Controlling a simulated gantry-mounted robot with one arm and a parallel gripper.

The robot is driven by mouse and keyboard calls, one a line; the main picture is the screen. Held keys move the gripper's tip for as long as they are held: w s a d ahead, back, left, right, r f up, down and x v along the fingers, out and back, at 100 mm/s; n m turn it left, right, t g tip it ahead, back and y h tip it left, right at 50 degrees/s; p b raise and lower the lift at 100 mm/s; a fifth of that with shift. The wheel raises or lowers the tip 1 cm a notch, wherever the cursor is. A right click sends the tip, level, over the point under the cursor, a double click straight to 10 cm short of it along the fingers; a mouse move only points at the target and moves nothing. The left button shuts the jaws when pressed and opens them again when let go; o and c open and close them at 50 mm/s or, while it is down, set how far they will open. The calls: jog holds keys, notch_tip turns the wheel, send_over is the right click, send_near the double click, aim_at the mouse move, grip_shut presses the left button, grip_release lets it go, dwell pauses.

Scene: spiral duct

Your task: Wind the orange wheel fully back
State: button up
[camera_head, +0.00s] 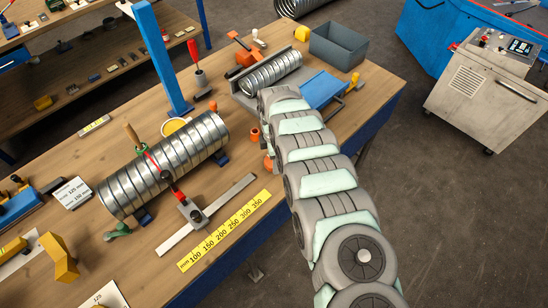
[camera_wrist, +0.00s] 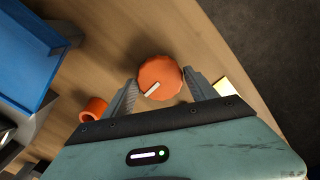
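The orange wheel (camera_wrist: 161,72) is round with a ridged rim and shows from above in the wrist view. A short white mark lies on its lower-left part. My gripper (camera_wrist: 161,80) has its two grey fingers spread, one on each side of the wheel. Only narrow gaps show beside the rim, and I cannot tell how deep the fingers reach. In the head view, a sliver of an orange thing, likely the wheel (camera_head: 268,163), shows at the left edge of my arm.
An orange ring-shaped piece (camera_wrist: 93,109) lies left of my gripper. A blue tray-like part (camera_wrist: 25,45) is at the upper left of the wrist view. In the head view, a spiral duct (camera_head: 165,165) lies on the wooden bench, with a steel ruler and yellow scale (camera_head: 225,230) in front.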

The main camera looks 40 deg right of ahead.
jog(key=shift+o, duration=1.4)
jog(key=shift+r, duration=0.15)
notch_tip(320, 180, up, 10)
jog(key=shift+r, duration=0.25)
